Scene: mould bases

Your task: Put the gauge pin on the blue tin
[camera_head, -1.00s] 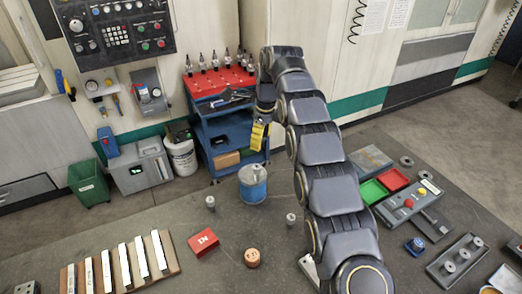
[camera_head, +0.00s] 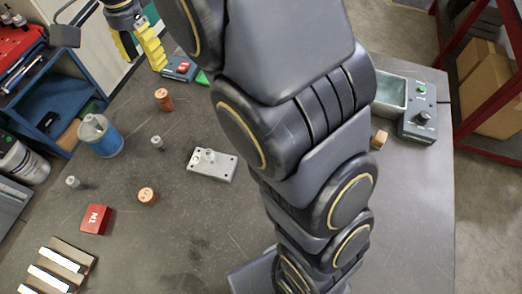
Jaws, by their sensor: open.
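The blue tin (camera_head: 101,139) stands upright on the dark table at the left, with a grey top. A small grey upright piece (camera_head: 93,121) shows on that top; I cannot tell whether it is a pin or part of the tin. Two small grey metal pins stand on the table, one right of the tin (camera_head: 157,143) and one below it (camera_head: 73,182). Another short grey post (camera_head: 208,156) rises from a light metal base plate. I cannot tell which is the gauge pin. My gripper (camera_head: 143,62), with yellow fingers, is open and empty at the upper left, apart from the tin.
A grey control box (camera_head: 418,122) is at the right. A blue cart (camera_head: 50,95) is beyond the left edge. My arm hides the middle.

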